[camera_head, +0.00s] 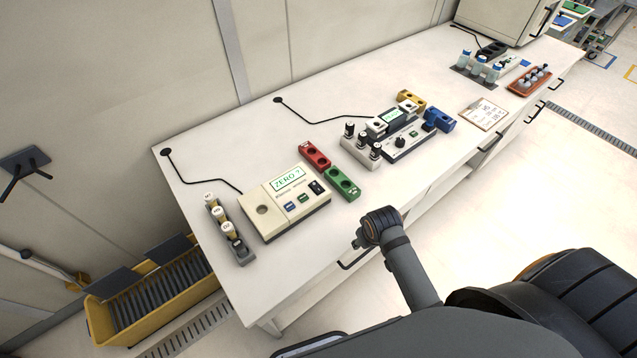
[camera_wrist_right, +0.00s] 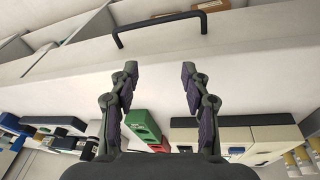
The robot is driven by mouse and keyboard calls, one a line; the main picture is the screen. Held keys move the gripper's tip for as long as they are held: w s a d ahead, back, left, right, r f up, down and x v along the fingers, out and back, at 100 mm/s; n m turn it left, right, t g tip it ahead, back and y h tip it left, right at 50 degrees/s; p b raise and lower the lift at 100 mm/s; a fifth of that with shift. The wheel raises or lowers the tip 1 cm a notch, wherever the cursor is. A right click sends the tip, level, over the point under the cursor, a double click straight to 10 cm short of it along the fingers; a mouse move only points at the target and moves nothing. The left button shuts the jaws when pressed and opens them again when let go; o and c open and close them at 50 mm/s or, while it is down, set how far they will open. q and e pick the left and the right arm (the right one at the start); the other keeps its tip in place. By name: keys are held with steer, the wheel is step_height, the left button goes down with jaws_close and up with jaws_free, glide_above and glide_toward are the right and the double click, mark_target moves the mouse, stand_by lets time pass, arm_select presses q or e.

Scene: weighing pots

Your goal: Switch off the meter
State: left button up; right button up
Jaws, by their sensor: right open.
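A cream meter (camera_head: 285,208) sits on the bench, its lit green display (camera_head: 288,179) reading "ZERO ?". It has a dark rocker switch (camera_head: 317,187) at its right end, blue and green buttons, and a round well. A second instrument (camera_head: 402,137) with a lit display and a knob stands farther along the bench. My right arm (camera_head: 408,268) reaches toward the bench's front edge, right of the cream meter; its fingers are hard to make out there. In the right wrist view, my right gripper (camera_wrist_right: 158,72) is open and empty, with the cream meter (camera_wrist_right: 240,137) beyond it.
Red (camera_head: 314,156) and green (camera_head: 342,184) blocks stand just right of the cream meter. A rack of white-capped vials (camera_head: 229,240) is on its left. A drawer handle (camera_wrist_right: 160,22) is near my right gripper. A yellow bin (camera_head: 150,305) stands on the floor.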

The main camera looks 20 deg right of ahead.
steer(key=shift+n+g+y, duration=0.3)
steer(key=shift+n+g, duration=0.2)
steer(key=shift+g, duration=0.1)
steer(key=w+a+r, duration=0.1)
steer(key=w, duration=0.2)
steer(key=w+r, duration=0.1)
steer(key=w, duration=0.3)
steer(key=w+a+r, duration=0.1)
steer(key=w, duration=0.3)
steer(key=shift+w+a+r, duration=0.15)
steer(key=shift+a+r, duration=0.1)
steer(key=shift+a, duration=0.1)
step_height(320, 180, up, 10)
steer(key=n+g, duration=0.2)
glide_above(319, 189)
step_height(319, 189, down, 10)
steer(key=shift+p, duration=0.95)
